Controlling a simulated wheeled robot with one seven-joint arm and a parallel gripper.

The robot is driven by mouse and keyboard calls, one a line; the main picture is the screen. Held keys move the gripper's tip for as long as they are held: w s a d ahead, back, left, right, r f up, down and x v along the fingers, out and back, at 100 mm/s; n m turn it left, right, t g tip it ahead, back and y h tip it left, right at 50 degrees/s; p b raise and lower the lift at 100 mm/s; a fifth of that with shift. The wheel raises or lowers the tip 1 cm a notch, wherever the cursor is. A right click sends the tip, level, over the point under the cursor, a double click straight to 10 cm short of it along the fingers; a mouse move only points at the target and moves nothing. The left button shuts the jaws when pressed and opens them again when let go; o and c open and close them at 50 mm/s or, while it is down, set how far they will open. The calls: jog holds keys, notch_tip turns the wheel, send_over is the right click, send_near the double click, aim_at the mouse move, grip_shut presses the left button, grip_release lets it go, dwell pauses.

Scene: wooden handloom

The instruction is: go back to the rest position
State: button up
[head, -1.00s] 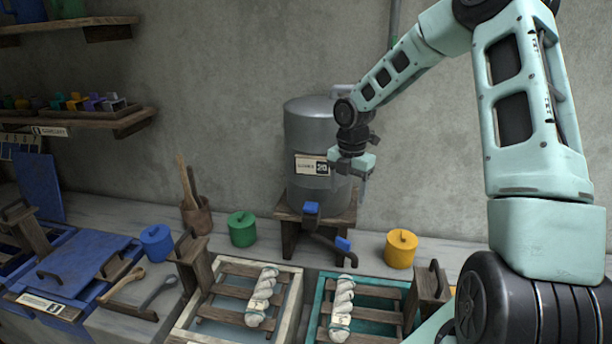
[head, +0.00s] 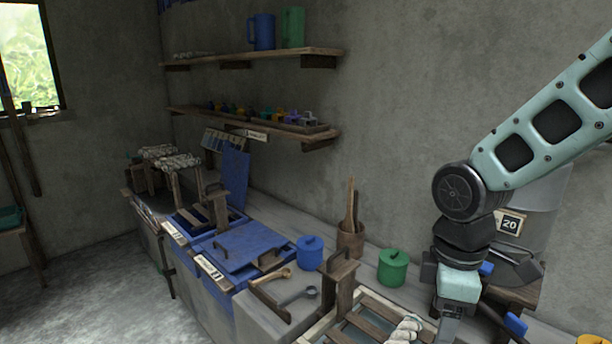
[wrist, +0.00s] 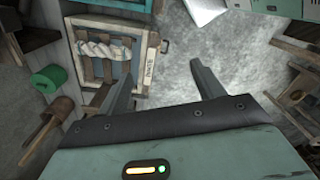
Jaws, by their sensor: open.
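My gripper (wrist: 167,85) is open in the wrist view, with its two dark fingers apart and nothing between them. In the head view my gripper (head: 447,325) hangs at the lower right, pointing down, its fingertips partly cut by the frame's bottom edge. It is in front of the grey metal tank (head: 540,215) and beside the wooden frame tray (head: 345,325) that holds a twisted white skein (head: 405,331). The wrist view also shows a skein (wrist: 103,50) on slats, left of the fingers.
Blue vats with a lid (head: 250,245) stand left along the bench. A blue jar (head: 309,252), a green jar (head: 393,266) and a pot of wooden tools (head: 350,240) stand at the back. Two wall shelves (head: 250,56) are above. Open floor (head: 110,285) is at the left.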

jog(key=s+a+f+m+b, duration=0.1)
jog(key=s+a+m, duration=0.2)
jog(key=s, duration=0.4)
jog(key=s+a+m+b, duration=0.1)
jog(key=s+a+m, duration=0.1)
jog(key=s, duration=0.5)
jog(key=shift+s+a+f+m+y+b, duration=0.3)
jog(key=shift+s+a+f+m+b, duration=0.1)
jog(key=shift+a, duration=0.45)
